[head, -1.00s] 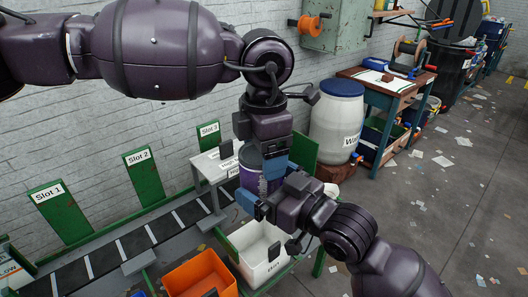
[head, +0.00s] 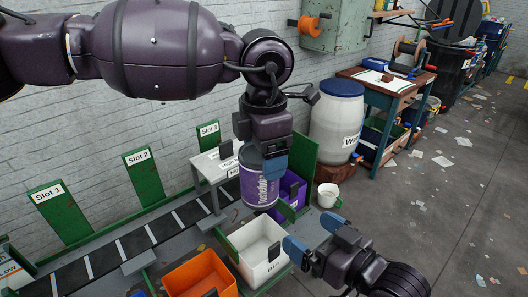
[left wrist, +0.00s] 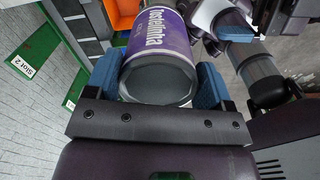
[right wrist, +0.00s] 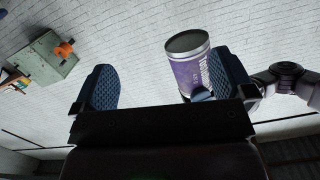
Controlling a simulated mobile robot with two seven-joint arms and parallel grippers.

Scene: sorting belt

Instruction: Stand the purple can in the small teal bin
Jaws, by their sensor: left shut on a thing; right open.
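The purple can (head: 257,187), with white lettering and a grey end, hangs upright in my left gripper (head: 264,163), above the bins. In the left wrist view, the can (left wrist: 160,45) sits between the two blue fingers. My right gripper (head: 314,238) is open and empty, lower right of the can and apart from it. The can also shows in the right wrist view (right wrist: 188,68), beyond the right-hand finger. I cannot make out a small teal bin; the can and left gripper hide part of the area behind them.
A purple bin (head: 300,183) stands just behind the can. A white bin (head: 273,262) and an orange bin (head: 222,275) stand in front by the belt (head: 110,255). A white mug (head: 329,196) stands at right. A white side table (head: 207,165) stands behind, left of the can.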

